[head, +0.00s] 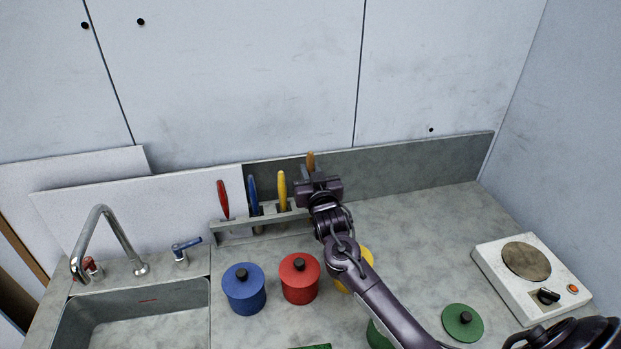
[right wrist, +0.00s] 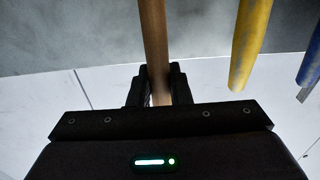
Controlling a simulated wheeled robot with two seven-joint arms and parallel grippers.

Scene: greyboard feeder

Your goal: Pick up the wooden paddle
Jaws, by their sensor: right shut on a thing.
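The wooden paddle shows as a brown handle top (head: 311,160) above my right gripper in the head view; its lower part is hidden behind the gripper. In the right wrist view the brown wooden handle (right wrist: 153,45) runs down between the two dark fingers. My right gripper (head: 318,184) is shut on this handle, at the right end of the grey utensil rack (head: 236,232). My right gripper also fills the lower part of the right wrist view (right wrist: 158,90). My left gripper is not in view.
Red (head: 222,198), blue (head: 254,192) and yellow (head: 282,188) handled tools stand in the rack, left of the gripper. Blue (head: 244,293), red (head: 299,283) and yellow (head: 367,256) pots stand in front. A hot plate (head: 540,290) is at right, a sink (head: 140,315) at left.

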